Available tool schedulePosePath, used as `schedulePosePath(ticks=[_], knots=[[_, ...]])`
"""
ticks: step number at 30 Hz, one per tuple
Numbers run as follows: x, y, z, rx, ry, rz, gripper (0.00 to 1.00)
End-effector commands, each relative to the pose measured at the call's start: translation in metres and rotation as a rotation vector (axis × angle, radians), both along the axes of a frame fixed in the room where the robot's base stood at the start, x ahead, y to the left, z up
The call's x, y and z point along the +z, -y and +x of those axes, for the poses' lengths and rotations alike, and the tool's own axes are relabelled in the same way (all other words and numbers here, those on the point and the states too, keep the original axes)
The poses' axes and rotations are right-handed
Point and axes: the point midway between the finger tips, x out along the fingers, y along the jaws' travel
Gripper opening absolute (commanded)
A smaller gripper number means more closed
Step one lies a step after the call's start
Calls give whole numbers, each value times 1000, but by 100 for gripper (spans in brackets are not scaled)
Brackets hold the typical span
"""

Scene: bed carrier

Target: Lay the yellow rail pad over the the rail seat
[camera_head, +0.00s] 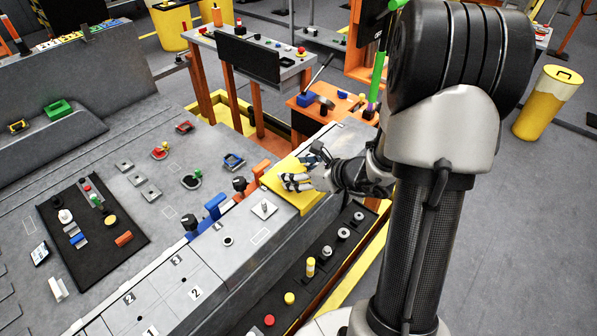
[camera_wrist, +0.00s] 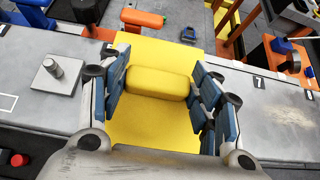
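The yellow rail pad (camera_head: 290,186) is a flat yellow sheet across the grey bench rail, reaching its front edge in the head view. In the wrist view the pad (camera_wrist: 150,128) fills the middle, with a raised, rounded yellow block (camera_wrist: 158,83) on top. My gripper (camera_wrist: 160,88) points down over it. Its blue-padded fingers stand on both sides of the block, very close to its ends; I cannot tell whether they press on it. In the head view my gripper (camera_head: 296,180) is low over the pad. Any rail seat under the pad is hidden.
A metal plate with a post (camera_wrist: 56,72) stands left of the pad, and a black knob (camera_head: 240,184) is nearby. An orange bar (camera_wrist: 143,18) lies beyond it. A black panel with buttons (camera_head: 310,266) runs along the front. An orange table (camera_head: 330,103) stands behind.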

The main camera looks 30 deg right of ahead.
Motion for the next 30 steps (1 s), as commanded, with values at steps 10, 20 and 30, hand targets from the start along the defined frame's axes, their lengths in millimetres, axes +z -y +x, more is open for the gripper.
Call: schedulePosePath(ticks=[10, 20, 30], knots=[[1, 0, 0, 0, 0, 0, 81], [1, 0, -1, 0, 0, 0, 81], [30, 16, -40, -6, 3, -3, 81]])
